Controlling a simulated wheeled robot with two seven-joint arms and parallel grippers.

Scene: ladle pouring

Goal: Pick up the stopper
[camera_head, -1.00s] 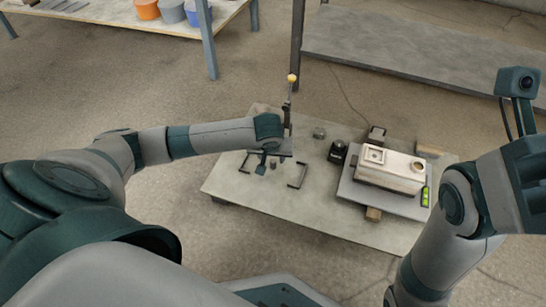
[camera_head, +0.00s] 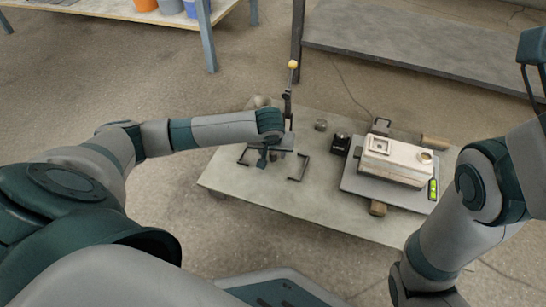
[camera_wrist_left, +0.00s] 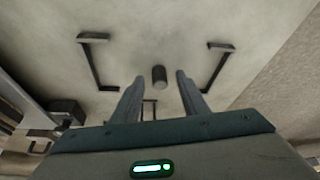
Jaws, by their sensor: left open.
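The stopper looks to be the small dark cylinder (camera_wrist_left: 159,75) in the left wrist view, upright on the pale table top between two dark brackets. In that view my left gripper (camera_wrist_left: 159,82) is open, with one finger on each side of the cylinder in the picture and clear space between. The fingers do not appear to touch it; the exact height gap cannot be told. In the head view my left gripper (camera_head: 263,161) is over the left part of the low table, and the stopper is mostly hidden there. My right arm is at the right, its gripper out of view.
Dark brackets stand on both sides, the right one (camera_head: 299,168) clearest. A lever with a yellow knob (camera_head: 292,65) rises behind my left wrist. A pale box-shaped mould (camera_head: 397,160) on a grey plate, a black object (camera_head: 340,145) and a green level (camera_head: 432,190) are to the right.

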